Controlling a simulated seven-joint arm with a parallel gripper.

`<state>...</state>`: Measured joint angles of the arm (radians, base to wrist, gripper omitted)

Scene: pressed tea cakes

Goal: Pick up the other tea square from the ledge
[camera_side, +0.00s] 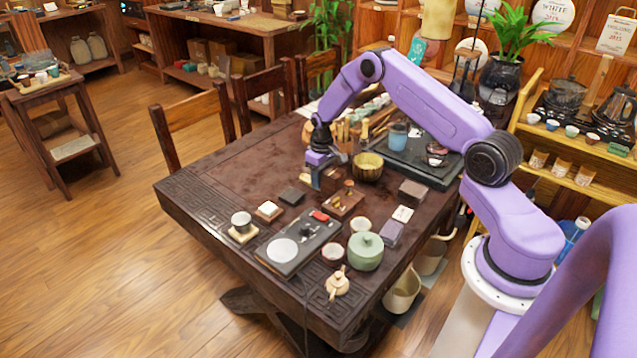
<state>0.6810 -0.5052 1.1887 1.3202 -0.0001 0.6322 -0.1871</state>
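My gripper (324,174) points down over the middle of the dark tea table, just behind a small brown wooden stand (343,206) with little brown pieces on it. Whether the fingers hold anything is too small to tell. A dark flat square (292,196) lies on the table to the left of the gripper, apart from it. A brown block (412,192) and a grey-purple square (391,233) lie to the right. I cannot tell which of these is a tea square, or which surface is the ledge.
The table (235,165) is clear at its back left. A woven bowl (368,167) and dark tray (432,174) with a blue cup (397,136) stand behind right.

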